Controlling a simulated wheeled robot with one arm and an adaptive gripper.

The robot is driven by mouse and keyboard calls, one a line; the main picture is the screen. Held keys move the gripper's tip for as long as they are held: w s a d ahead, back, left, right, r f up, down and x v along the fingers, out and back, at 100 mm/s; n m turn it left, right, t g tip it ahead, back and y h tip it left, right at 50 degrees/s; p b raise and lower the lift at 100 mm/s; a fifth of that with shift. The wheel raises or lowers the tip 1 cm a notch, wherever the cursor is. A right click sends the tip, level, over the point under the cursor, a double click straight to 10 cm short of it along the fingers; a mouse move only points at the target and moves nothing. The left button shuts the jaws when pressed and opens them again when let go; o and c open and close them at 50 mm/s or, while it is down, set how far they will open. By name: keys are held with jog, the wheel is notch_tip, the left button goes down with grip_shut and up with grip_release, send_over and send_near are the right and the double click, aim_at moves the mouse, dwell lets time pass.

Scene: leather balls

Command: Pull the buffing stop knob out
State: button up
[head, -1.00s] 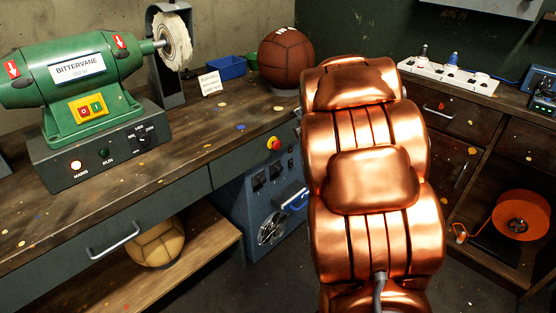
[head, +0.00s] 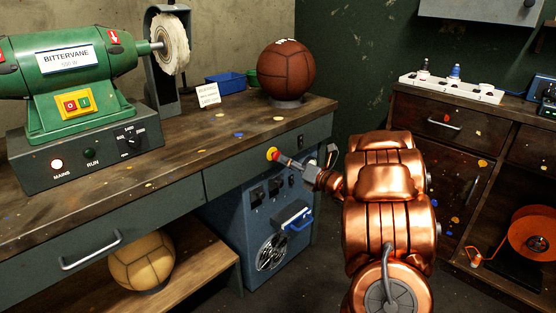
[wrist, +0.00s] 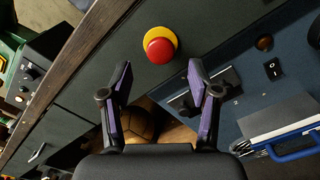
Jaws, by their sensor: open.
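The stop knob (head: 272,154) is a red mushroom button on a yellow collar, mounted on the front edge of the workbench. In the wrist view the red knob (wrist: 159,50) sits just beyond and between the fingertips, pointing toward the camera. My gripper (wrist: 160,76) is open and empty, with a finger on either side of the space below the knob. In the head view my gripper (head: 303,167) is close to the knob, coming from the right. Contact cannot be told; my arm hides some of the gripper.
A green buffing machine (head: 66,62) with a white wheel stands on the bench (head: 215,135). A brown ball (head: 287,70) rests at the bench's right end. A blue cabinet (head: 252,225) with a blue handle stands below the knob. A tan ball (head: 142,262) is on the lower shelf.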

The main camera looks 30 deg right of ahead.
aim_at(277, 156)
jog(key=shift+b+x, duration=0.3)
jog(key=shift+x, duration=2.55)
jog(key=shift+r, duration=0.1)
grip_shut()
